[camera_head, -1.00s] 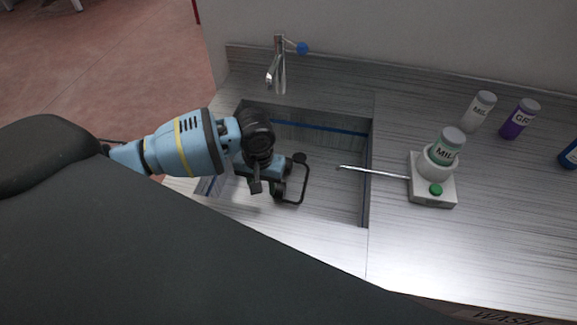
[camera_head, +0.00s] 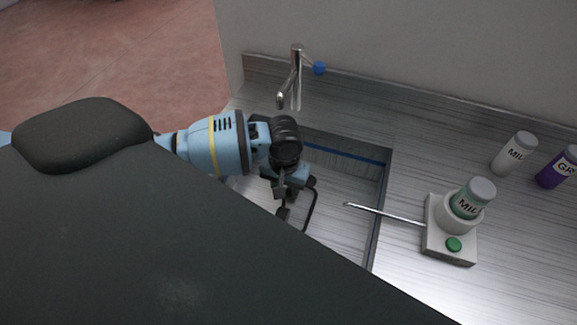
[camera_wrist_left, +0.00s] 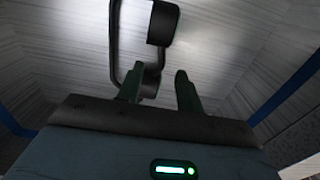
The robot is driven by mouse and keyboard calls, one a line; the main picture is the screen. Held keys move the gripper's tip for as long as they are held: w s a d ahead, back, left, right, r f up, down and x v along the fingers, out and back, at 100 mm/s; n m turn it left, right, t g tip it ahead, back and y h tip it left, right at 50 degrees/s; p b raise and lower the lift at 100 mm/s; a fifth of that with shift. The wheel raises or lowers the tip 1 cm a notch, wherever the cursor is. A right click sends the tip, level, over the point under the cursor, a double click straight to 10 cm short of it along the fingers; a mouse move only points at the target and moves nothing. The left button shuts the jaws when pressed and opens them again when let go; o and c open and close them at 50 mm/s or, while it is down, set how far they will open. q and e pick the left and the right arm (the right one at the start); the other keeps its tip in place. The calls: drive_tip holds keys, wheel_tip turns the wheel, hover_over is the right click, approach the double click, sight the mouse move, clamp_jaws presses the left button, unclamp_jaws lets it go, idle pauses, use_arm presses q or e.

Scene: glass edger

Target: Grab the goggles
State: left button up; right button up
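The goggles (camera_head: 313,207) are dark, with a thin looped frame or strap, and lie low in the sink (camera_head: 345,195). In the left wrist view the goggles (camera_wrist_left: 163,22) show a thick dark lens part and a band, just beyond my fingers. My left gripper (camera_head: 282,214) reaches down into the sink beside the goggles, partly hidden by my own body. In the left wrist view my left gripper (camera_wrist_left: 160,85) has its two fingers apart, with a lower lens part of the goggles near the left finger and a gap at the right finger. My right gripper is not in view.
A faucet (camera_head: 295,85) with a blue knob stands behind the sink. To the right, a white device (camera_head: 448,245) holds a bottle (camera_head: 470,200), and a thin metal rod (camera_head: 385,214) points from it toward the sink. Two more bottles (camera_head: 514,154) (camera_head: 560,168) stand farther right.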

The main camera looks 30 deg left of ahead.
use_arm(q)
drive_tip(key=shift+f, duration=2.5)
clamp_jaws()
